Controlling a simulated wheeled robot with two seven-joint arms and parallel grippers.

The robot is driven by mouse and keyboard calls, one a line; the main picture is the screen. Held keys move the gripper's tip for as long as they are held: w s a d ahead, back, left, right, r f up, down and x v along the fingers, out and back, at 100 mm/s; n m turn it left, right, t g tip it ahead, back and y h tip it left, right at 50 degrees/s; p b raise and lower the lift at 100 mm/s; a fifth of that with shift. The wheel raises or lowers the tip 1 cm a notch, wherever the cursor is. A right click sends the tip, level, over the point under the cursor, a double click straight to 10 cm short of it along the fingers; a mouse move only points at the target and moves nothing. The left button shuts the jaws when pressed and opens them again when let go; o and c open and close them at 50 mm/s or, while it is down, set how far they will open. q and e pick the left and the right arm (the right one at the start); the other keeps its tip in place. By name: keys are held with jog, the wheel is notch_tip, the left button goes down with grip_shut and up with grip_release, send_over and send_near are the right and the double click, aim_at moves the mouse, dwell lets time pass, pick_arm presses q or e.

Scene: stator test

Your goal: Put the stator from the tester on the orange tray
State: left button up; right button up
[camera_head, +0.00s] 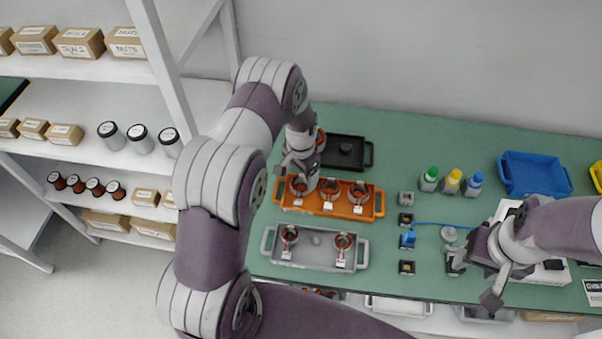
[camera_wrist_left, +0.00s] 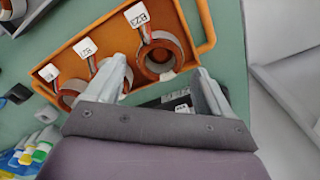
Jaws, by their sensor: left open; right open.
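The orange tray (camera_head: 377,208) stands mid-table with several copper-coloured stators (camera_head: 358,193) in it, each with a white label. The left wrist view also shows this tray (camera_wrist_left: 203,12) and its stators (camera_wrist_left: 160,55). My left gripper (camera_head: 299,172) is open and low over the tray's back left part, its fingers partly hiding the stator there. No stator shows clamped between its fingers (camera_wrist_left: 160,90). My right gripper (camera_head: 474,284) is open at the right, in front of a white device (camera_head: 553,274) that may be the tester. My right arm hides much of it; I see no stator there.
A black tray (camera_head: 358,138) behind the orange one holds a stator (camera_head: 320,141) beside a bare peg. A grey tray (camera_head: 316,261) in front holds two stators. Small blocks (camera_head: 406,219), bottles (camera_head: 452,182) and a blue bin (camera_head: 535,174) stand to the right.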

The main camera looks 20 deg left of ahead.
pick_arm(q)
jog(key=shift+r+p, duration=0.45)
jog(key=shift+r, duration=0.45)
jog(key=o, duration=0.3)
jog(key=shift+o, duration=0.2)
jog(key=shift+w+r, duration=0.1)
jog(key=shift+r, duration=0.2)
notch_tip(320, 180, up, 12)
jog(key=b, duration=0.3)
